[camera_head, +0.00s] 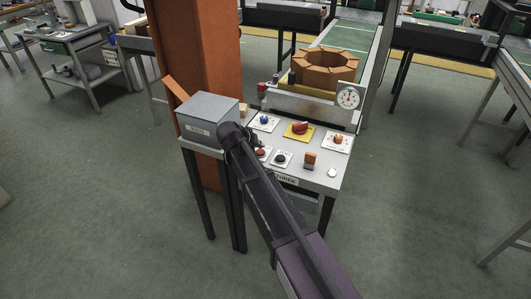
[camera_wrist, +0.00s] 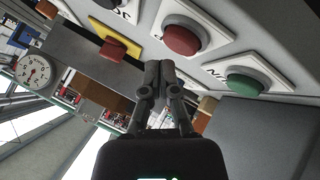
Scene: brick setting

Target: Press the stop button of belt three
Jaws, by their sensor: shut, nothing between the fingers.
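The control panel (camera_head: 322,181) carries a plate reading THREE on its front. A red round button (camera_head: 262,152) on a white plate is partly behind my arm; in the wrist view this red button (camera_wrist: 182,39) is clear, with a partly cut-off label. A green button (camera_wrist: 243,83) sits beside it in the wrist view and is hidden in the head view. My gripper (camera_head: 228,131) is at the panel's left end. In the wrist view its fingers (camera_wrist: 159,74) are together and empty, apart from the red button in the picture; the exact gap is unclear.
The panel also has a red control on a yellow plate (camera_head: 300,131), a black button (camera_head: 281,158), a blue knob (camera_head: 264,119), orange controls and a dial (camera_head: 348,97). A grey box labelled WASTE (camera_head: 207,112) and an orange column (camera_head: 197,50) stand close on the left.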

